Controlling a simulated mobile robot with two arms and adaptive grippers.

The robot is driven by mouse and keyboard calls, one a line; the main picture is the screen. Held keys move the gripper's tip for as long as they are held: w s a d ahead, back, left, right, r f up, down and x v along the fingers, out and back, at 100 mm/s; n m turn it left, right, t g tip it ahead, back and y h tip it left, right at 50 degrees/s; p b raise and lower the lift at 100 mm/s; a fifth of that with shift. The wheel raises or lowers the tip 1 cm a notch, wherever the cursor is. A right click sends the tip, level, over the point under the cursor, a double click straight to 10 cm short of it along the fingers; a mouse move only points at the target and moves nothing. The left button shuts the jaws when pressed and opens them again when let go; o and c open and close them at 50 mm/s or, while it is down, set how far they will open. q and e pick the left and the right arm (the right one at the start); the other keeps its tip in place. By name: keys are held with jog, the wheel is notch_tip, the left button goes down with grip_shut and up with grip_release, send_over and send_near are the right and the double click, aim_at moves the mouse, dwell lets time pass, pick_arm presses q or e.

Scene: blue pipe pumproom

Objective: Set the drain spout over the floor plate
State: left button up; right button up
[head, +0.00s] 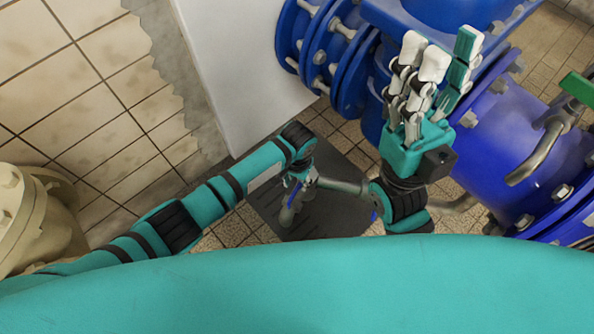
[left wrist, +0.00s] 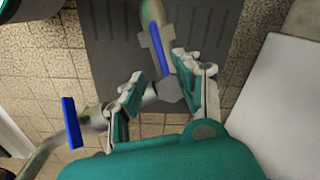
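The drain spout (head: 287,214) is a pale metal tube on the end of a metal pipe, with a blue strip (left wrist: 160,48) along it. In both views it appears in front of the dark grey floor plate (head: 340,218); its height above the plate is unclear. My left gripper (head: 297,180) points down at the spout's joint. In the left wrist view its fingers (left wrist: 158,72) stand apart on either side of the spout, with a gap on the left; contact on the right is unclear. My right gripper (head: 440,55) is raised, fingers extended, open and empty.
Large blue flanged pipes (head: 500,125) fill the right, with a green lever (head: 577,87) near the edge. A blue lever (left wrist: 71,122) sits by the metal pipe in the left wrist view. A white block (head: 240,65) borders the plate. A cream flange (head: 30,220) stands left.

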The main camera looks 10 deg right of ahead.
pick_arm(q)
notch_tip(320, 180, up, 7)
jog(key=shift+f, duration=0.15)
jog(key=shift+s, duration=0.1)
dwell(0.5)
